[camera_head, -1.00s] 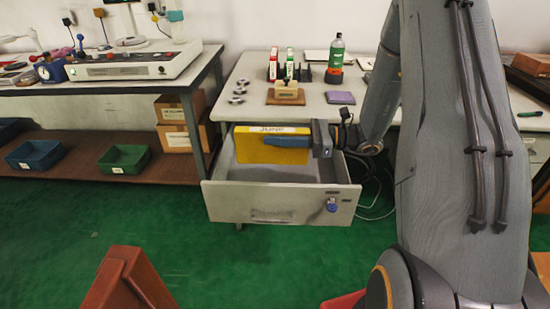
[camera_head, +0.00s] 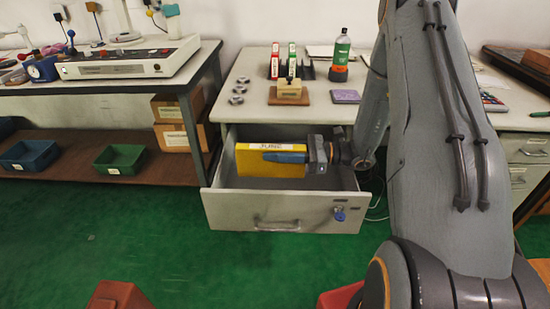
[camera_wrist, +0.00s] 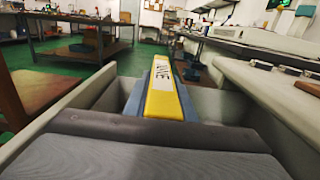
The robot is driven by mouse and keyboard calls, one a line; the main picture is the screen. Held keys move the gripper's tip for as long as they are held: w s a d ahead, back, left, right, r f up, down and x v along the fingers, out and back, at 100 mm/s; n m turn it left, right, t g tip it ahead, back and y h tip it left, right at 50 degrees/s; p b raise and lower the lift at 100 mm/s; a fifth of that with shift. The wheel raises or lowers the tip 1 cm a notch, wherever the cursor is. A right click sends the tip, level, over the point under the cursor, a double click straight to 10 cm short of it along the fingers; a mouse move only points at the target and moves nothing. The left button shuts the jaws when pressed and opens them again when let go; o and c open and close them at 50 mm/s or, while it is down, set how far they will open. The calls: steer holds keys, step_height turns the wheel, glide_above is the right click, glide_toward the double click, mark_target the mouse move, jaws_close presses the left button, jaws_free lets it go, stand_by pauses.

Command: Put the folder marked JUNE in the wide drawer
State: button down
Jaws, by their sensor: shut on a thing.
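The yellow folder (camera_head: 262,168) has a white label on its top edge; in the wrist view the folder (camera_wrist: 163,98) shows a label that reads like JUNE. My gripper (camera_head: 290,155) is shut on it from the right, with a blue finger along its near side. The wide drawer (camera_head: 280,213) is pulled out below the table. The folder stands upright inside the drawer opening, its lower part below the rim level. In the wrist view the drawer walls (camera_wrist: 95,95) show on both sides of it. Whether it touches the drawer floor I cannot tell.
A green bin (camera_head: 120,158) sits on the low shelf at left.

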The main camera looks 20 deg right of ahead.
steer(key=shift+f, duration=0.95)
steer(key=shift+f, duration=0.4)
steer(key=shift+f, duration=0.25)
steer(key=c, duration=1.5)
jaws_free()
steer(key=shift+s+f+b, duration=0.1)
steer(key=shift+b, duration=0.2)
